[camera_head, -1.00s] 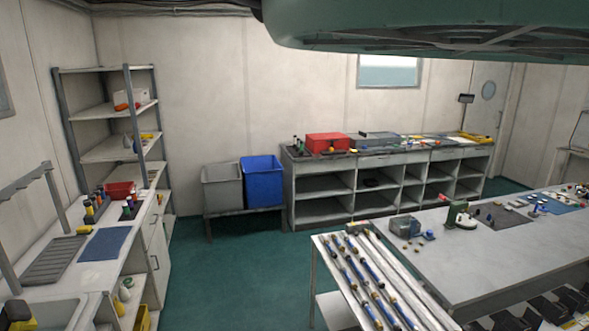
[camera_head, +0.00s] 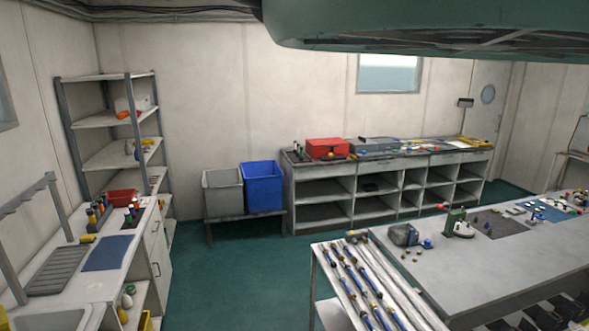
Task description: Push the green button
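I cannot make out a green button anywhere in the head view. A dark green device (camera_head: 457,222) stands on the grey workbench at the right, but it is too small to tell whether it carries a button. My gripper is not in view.
A grey workbench (camera_head: 450,275) fills the right, with a rack of blue rods (camera_head: 350,275) at its left end. A counter (camera_head: 110,285) and shelving (camera_head: 105,117) line the left. Blue (camera_head: 262,187) and grey (camera_head: 222,192) bins stand before the back wall. Green floor between is clear.

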